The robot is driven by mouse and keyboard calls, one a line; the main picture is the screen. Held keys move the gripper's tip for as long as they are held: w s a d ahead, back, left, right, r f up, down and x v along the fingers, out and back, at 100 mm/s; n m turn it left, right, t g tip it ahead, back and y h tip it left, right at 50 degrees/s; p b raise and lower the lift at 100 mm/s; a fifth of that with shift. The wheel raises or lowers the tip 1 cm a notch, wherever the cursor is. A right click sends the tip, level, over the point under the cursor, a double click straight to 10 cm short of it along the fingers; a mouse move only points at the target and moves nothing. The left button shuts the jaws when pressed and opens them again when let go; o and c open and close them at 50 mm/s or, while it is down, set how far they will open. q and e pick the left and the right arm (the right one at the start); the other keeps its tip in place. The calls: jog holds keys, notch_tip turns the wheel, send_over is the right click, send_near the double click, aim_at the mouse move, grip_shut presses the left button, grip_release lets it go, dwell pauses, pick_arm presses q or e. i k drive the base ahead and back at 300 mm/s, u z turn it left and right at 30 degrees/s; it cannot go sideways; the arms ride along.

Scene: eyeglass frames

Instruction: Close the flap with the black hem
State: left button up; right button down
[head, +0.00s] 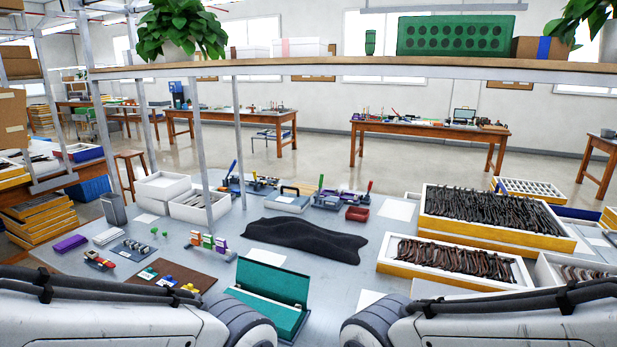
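A green case (288,322) stands open on the grey table at front centre. Its green lid (272,281) stands raised along the back side, with a whitish strip inside the base. The lid is the only raised flap I can make out clearly. I cannot tell whether its dark edge is a black hem. My arms enter at the bottom left and bottom right. Neither gripper is in view.
A crumpled black cloth (305,238) lies behind the case. A brown mat (196,278) with small coloured parts lies to the left. Trays of dark eyeglass parts (455,262) stand at the right. Bare grey table (343,277) shows right of the case.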

aim_at(294, 284)
jog(key=k, duration=0.55)
jog(key=u, duration=0.6)
jog(key=i, duration=1.25)
jog(key=z, duration=0.2)
